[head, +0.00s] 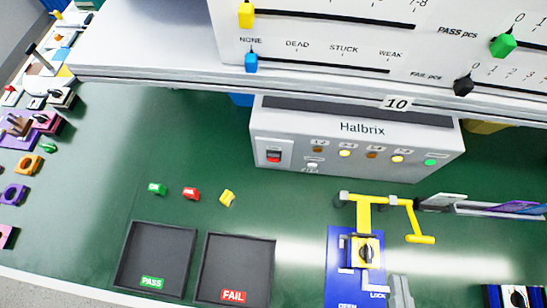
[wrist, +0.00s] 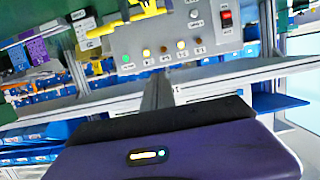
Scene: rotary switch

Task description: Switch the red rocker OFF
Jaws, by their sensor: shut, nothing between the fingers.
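The red rocker (head: 273,157) is at the left end of the grey Halbrix box (head: 350,170) in the head view. It also shows in the wrist view (wrist: 226,16), near the top right, where the box appears turned round. Which side of the rocker is pressed in is too small to tell. My gripper (wrist: 159,76) shows in the wrist view as closed grey fingers above its purple body. It is shut and empty, and it appears apart from the rocker. My gripper is not in the head view.
The box carries a row of lamps (head: 345,153), with yellow and green ones lit. A white shelf (head: 160,72) with sliders overhangs behind it. A yellow handle clamp (head: 385,200) stands in front at right. Black PASS (head: 125,255) and FAIL (head: 210,262) trays lie at front left.

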